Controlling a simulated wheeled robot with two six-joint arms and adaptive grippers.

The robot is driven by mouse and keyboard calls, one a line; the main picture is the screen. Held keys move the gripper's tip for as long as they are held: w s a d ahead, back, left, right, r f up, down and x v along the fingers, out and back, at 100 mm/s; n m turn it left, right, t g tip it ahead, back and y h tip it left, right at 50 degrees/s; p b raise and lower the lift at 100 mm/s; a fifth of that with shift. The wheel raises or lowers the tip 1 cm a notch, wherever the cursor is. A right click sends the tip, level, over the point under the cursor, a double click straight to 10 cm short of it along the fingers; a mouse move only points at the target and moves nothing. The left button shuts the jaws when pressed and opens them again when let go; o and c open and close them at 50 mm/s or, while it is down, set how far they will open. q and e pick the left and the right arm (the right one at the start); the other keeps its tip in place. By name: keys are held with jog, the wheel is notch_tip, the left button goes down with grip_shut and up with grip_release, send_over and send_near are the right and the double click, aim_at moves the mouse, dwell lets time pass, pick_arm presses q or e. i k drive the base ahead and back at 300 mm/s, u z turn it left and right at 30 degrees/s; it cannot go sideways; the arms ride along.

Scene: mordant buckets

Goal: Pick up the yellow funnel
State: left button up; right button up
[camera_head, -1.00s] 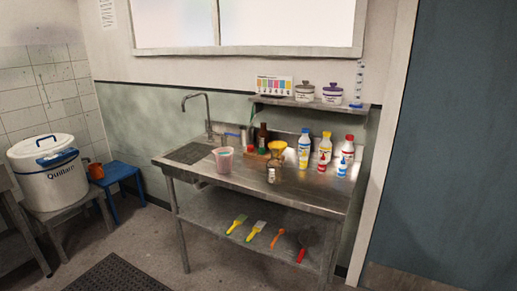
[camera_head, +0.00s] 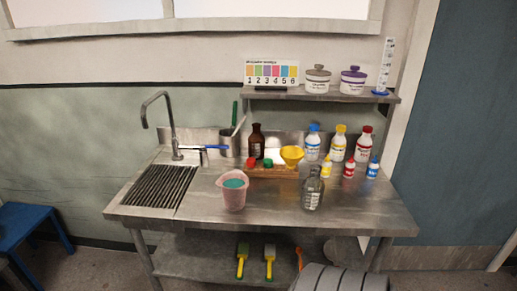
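The yellow funnel (camera_head: 292,155) is on the metal sink table, towards the back middle, wide mouth up. It appears at the right end of a low wooden rack (camera_head: 272,172); its lower end is hard to make out, so I cannot tell whether it sits in the rack. A clear glass bottle (camera_head: 313,190) stands in front and to the right of it. A brown bottle (camera_head: 257,142) is behind and to its left.
A pink beaker (camera_head: 234,192) stands front left of the funnel. Several capped bottles, such as a blue-capped one (camera_head: 312,144), stand to the right. A shelf (camera_head: 330,95) hangs above the back. The table's right front (camera_head: 370,212) is clear.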

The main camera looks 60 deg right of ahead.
aim_at(292, 155)
jog(key=i, duration=0.2)
jog(key=z, duration=1.2)
